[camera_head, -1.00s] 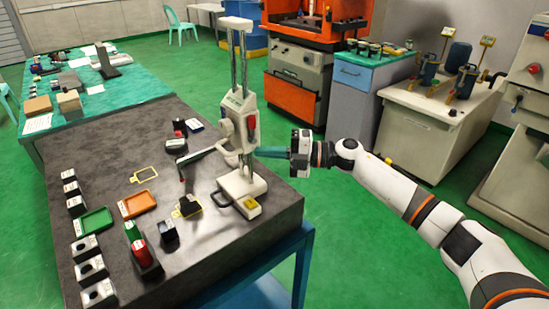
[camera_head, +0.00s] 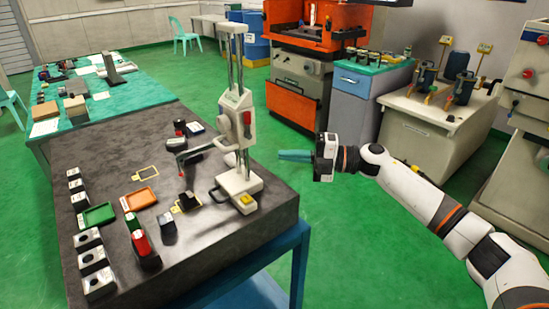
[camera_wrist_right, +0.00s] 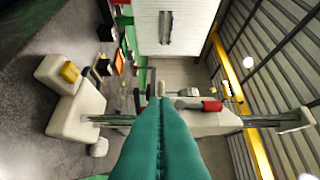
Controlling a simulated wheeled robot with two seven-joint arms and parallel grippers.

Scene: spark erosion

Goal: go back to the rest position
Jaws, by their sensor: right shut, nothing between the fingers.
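My right gripper (camera_head: 293,155) is at the end of the white arm that comes in from the right in the head view. Its teal fingers (camera_wrist_right: 160,145) lie together with nothing between them. They point left toward the white height gauge (camera_head: 238,186) and hang over the floor, beyond the table's right edge, apart from the gauge. In the wrist view the gauge (camera_wrist_right: 75,110) lies sideways in the picture, past the fingertips. My left gripper is in neither view.
The dark stone table (camera_head: 120,160) carries orange (camera_head: 138,199) and green (camera_head: 98,215) trays and several small blocks. An orange machine (camera_head: 302,70), a grey-blue cabinet (camera_head: 352,105) and a beige tank unit (camera_head: 432,125) stand behind my right arm. Green floor (camera_head: 350,240) is free beside the table.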

